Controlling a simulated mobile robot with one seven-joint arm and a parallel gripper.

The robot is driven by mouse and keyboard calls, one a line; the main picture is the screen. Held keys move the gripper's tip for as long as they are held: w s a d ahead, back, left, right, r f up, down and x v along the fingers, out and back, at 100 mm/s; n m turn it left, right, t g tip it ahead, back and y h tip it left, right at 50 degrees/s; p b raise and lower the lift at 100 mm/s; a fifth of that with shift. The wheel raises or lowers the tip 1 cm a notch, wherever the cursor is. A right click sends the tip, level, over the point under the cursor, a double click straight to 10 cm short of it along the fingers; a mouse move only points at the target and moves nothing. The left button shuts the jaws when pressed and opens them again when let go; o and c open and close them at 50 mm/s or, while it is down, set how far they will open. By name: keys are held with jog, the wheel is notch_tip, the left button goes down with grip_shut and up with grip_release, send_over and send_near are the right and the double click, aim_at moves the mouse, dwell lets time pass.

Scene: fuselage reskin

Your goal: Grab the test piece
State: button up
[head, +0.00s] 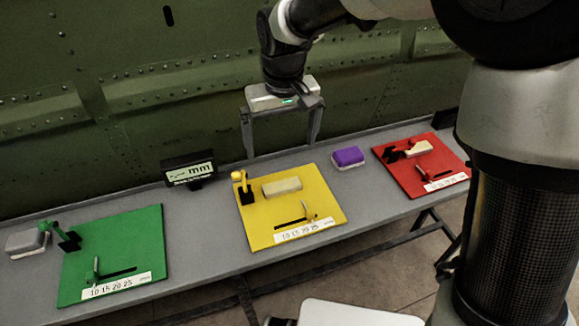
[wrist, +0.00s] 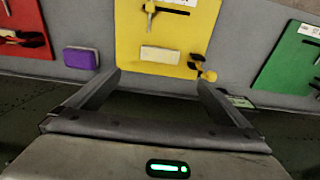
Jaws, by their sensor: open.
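A pale beige block (head: 282,187), which looks like a test piece, lies flat on the yellow board (head: 262,225). It also shows in the wrist view (wrist: 160,54), ahead of the fingers and between their lines. Another pale block (head: 418,148) sits on the red board (head: 440,168). My gripper (head: 281,150) is open and empty, pointing down above the back of the table, behind and above the yellow board. Its fingers also show in the wrist view (wrist: 158,80), apart from the block. Which block the task means cannot be told.
A yellow-knobbed lever (head: 240,182) stands beside the block. A purple-topped block (head: 348,157) lies between the yellow and red boards. A green board (head: 112,250), a grey block (head: 25,243) and a "mm" display (head: 188,170) are left. A riveted green wall (head: 110,100) rises behind.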

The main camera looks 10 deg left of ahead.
send_over(282, 184)
notch_tip(282, 184, down, 9)
jog(key=shift+s+r+b, duration=0.1)
jog(key=shift+b, duration=0.3)
jog(key=shift+f+b, duration=0.3)
jog(key=shift+f, duration=2.4)
jog(key=c, duration=1.2)
